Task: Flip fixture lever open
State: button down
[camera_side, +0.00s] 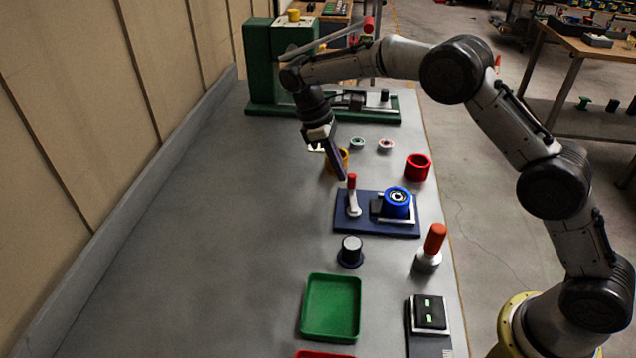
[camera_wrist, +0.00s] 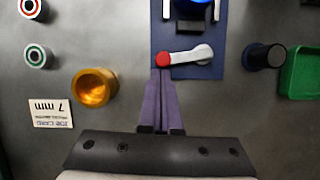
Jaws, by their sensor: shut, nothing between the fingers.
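The fixture is a dark blue base plate (camera_side: 380,226) on the grey bench, bearing a blue ring-shaped part (camera_side: 397,203). Its lever (camera_side: 353,202) has a pale silver arm and a red tip; in the side view it rises from the plate's left end. In the wrist view the lever (camera_wrist: 191,54) runs sideways, with its red tip at the left. My gripper (camera_side: 342,176) has purple fingers pressed together, empty, close to the red tip. In the wrist view my gripper (camera_wrist: 160,73) has its fingertips right beside the red tip; whether they touch is unclear.
A yellow cup (camera_side: 344,158) stands just behind my gripper, and a red cup (camera_side: 418,167) is to the right. A dark knob (camera_side: 350,251), a green tray (camera_side: 331,307) and an orange-handled tool (camera_side: 432,246) are nearer the camera. The bench's left side is clear.

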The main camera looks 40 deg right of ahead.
jog(key=shift+s+d+m, duration=0.15)
jog(key=shift+d+m, duration=0.25)
jog(key=shift+m, duration=0.3)
jog(key=v, duration=0.7)
jog(key=shift+r, duration=0.25)
jog(key=shift+d, duration=0.15)
